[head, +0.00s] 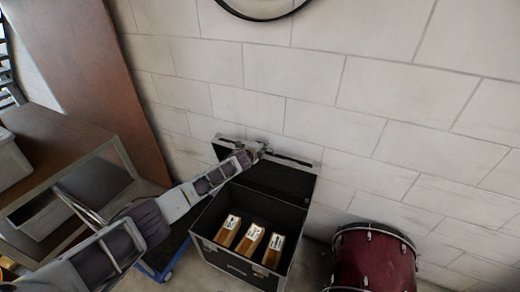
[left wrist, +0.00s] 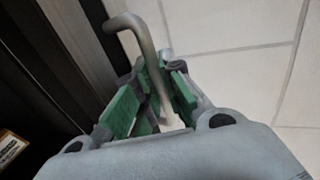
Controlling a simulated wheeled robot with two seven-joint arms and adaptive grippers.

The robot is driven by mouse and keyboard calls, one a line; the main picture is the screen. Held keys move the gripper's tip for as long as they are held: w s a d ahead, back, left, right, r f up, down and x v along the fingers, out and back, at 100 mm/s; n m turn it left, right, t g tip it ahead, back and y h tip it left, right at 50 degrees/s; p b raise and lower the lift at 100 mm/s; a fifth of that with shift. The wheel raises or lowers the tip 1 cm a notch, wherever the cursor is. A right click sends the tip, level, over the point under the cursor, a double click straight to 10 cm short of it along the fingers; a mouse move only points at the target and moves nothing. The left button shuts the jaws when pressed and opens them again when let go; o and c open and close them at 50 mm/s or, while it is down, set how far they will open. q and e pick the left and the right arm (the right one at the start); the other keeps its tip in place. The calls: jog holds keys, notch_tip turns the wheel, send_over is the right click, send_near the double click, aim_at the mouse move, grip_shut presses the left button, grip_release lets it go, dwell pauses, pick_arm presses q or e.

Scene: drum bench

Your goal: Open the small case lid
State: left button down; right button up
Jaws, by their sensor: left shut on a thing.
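The small black case (head: 208,219) stands on the floor against the wall. Its lid (head: 285,181) is raised and stands open toward the wall, with its dark inside showing. My left arm reaches across the case, and my left gripper (head: 259,148) is at the lid's upper edge. In the left wrist view, the green-padded fingers of my left gripper (left wrist: 157,92) are shut around a bent grey metal handle (left wrist: 141,35). The dark lid lies to the left of the fingers there. My right gripper is not in view.
Several boxes with white labels, one of them a tan box (head: 250,240), stand inside the case. A dark red drum (head: 372,262) stands to its right. A wooden cabinet (head: 60,150) is at the left. The tiled wall (head: 330,105) is close behind the lid.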

pick_arm(q)
jog(key=shift+w, duration=0.15)
jog(key=c, duration=1.5)
grip_release()
jog(key=shift+s, duration=0.2)
jog(key=shift+v, duration=5.85)
